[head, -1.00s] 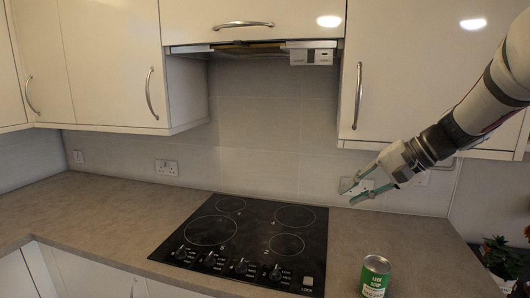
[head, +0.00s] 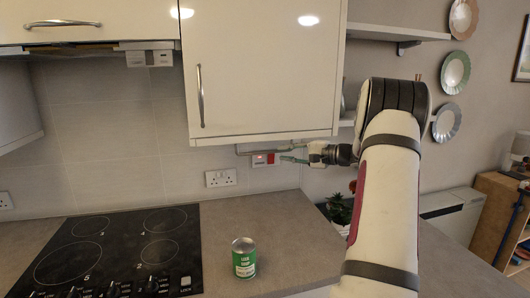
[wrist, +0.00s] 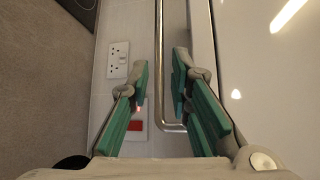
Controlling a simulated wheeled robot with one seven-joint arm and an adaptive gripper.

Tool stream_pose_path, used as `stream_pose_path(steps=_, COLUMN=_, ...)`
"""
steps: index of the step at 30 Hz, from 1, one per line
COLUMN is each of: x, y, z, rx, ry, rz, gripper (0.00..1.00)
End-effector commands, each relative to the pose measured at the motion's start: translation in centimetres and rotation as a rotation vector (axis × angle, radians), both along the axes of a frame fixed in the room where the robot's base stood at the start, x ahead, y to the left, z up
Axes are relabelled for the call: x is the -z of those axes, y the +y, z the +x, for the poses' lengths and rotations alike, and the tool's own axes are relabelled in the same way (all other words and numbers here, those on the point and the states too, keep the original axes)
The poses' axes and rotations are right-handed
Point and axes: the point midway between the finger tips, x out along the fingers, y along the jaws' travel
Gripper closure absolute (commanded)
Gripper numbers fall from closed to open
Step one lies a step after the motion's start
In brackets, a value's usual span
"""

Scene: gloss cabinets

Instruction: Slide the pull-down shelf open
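The pull-down shelf shows as a thin metal bar (head: 243,152) under the lower edge of the right wall cabinet. In the wrist view the bar (wrist: 159,50) runs up the picture and bends right at its lower end, close to the white cabinet. My gripper (head: 284,154) is below that cabinet's right part, with its green fingers pointing left. In the wrist view my gripper (wrist: 160,76) is open, with one finger on each side of the bar. I see no clear contact; the exact depth between fingertips and bar cannot be told.
The wall cabinet (head: 260,70) is directly above my gripper. A green can (head: 244,258) stands on the counter (head: 285,230) beside the black hob (head: 110,250). Sockets (head: 221,178) are on the wall behind. Open shelves (head: 395,33) and plates are at right.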

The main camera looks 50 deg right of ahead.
Motion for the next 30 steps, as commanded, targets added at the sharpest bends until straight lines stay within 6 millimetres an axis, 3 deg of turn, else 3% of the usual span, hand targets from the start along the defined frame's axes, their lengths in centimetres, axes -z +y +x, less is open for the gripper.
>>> stream_pose_path(steps=9, x=0.7, y=1.6, z=5.8, rx=-0.003, ry=0.001, rz=0.000, gripper=0.81)
stream_pose_path(steps=15, x=1.1, y=2.1, z=8.0, rx=-0.001, ry=0.001, rz=0.001, gripper=0.81)
stream_pose_path(steps=27, x=1.2, y=2.2, z=8.7, rx=0.000, ry=0.001, rz=0.000, gripper=0.81)
stream_pose_path(steps=30, x=1.2, y=2.2, z=8.7, rx=0.000, ry=0.001, rz=0.000, gripper=1.00)
